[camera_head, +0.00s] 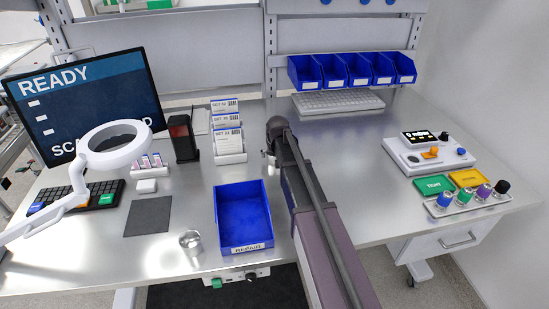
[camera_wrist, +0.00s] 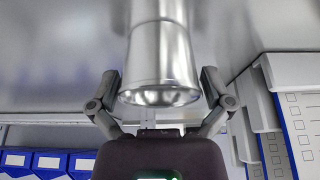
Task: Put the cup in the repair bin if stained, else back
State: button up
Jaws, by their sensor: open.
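A shiny metal cup (camera_wrist: 160,60) stands large in the wrist view, between the two fingers of my gripper (camera_wrist: 160,85). The fingers are open, with a small gap on each side of the metal. No stain shows on the side facing the wrist camera. In the head view my arm hides most of the gripper and what is at it. A small metal cup (camera_head: 190,242) also stands near the table's front edge, left of the repair bin. The blue repair bin (camera_head: 245,247), labelled REPAIR, looks empty.
A card stand (camera_head: 230,156) is left of my gripper. A magnifier lamp (camera_head: 113,150) and dark mat (camera_head: 148,216) are at left. A control box (camera_head: 428,155) is at right.

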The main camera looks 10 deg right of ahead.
jog(key=c, duration=1)
jog(key=shift+r, duration=0.1)
notch_tip(320, 180, up, 3)
jog(key=p, duration=0.3)
jog(key=shift+r, duration=0.15)
jog(key=shift+c, duration=0.2)
jog(key=s+d, duration=0.1)
jog(key=s, duration=0.4)
jog(key=s+d+r+p, duration=0.1)
jog(key=s+d, duration=0.1)
jog(key=s, duration=0.3)
jog(key=s+d+p, duration=0.1)
jog(key=s+d, duration=0.1)
jog(key=s, duration=0.3)
jog(key=shift+d+r, duration=0.2)
jog(key=shift+r, duration=0.05)
